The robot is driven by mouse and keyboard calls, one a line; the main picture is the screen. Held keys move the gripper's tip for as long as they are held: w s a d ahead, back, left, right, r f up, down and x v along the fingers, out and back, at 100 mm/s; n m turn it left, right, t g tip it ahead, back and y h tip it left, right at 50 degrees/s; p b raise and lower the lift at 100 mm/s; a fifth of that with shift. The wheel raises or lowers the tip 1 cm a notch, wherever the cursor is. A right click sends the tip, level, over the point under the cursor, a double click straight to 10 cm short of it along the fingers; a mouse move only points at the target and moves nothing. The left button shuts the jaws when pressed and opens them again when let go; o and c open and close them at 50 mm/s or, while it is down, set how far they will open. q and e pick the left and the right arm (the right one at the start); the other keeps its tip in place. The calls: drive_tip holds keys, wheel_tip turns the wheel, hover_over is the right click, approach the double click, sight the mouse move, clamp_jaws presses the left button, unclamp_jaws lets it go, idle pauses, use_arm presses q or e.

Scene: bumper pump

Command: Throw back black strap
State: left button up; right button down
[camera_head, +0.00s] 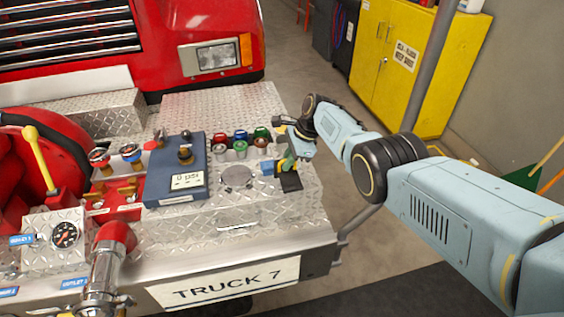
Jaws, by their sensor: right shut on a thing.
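A small black strap (291,183) shows at the right side of the silver diamond-plate bumper, beside a small blue piece (268,168). My right gripper (289,163) reaches in from the right and points down at this spot. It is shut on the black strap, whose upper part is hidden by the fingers. Something green shows right at the fingertips, too small to make out. My left gripper is not in view.
A blue-grey box with a "0 PSI" display (188,182) stands left of the strap. Several coloured caps (240,148) sit between them. A metal pipe with a red elbow (116,237) rises at the front left. A yellow cabinet (403,60) stands behind; floor lies right of the bumper.

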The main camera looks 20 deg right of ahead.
drive_tip(key=shift+w+r, duration=0.1)
drive_tip(key=shift+w, duration=0.15)
idle(0.4)
drive_tip(key=c, duration=1.5)
unclamp_jaws()
drive_tip(key=shift+w, duration=0.1)
drive_tip(key=shift+d+r+p, duration=0.2)
drive_tip(key=shift+r+p, duration=0.35)
drive_tip(key=p+v, duration=0.2)
drive_tip(key=v, duration=0.2)
drive_tip(key=shift+r+p, duration=0.1)
drive_tip(key=shift+p, duration=0.25)
drive_tip(key=v, duration=0.8)
drive_tip(key=shift+s+p, duration=0.25)
drive_tip(key=shift+p, duration=0.05)
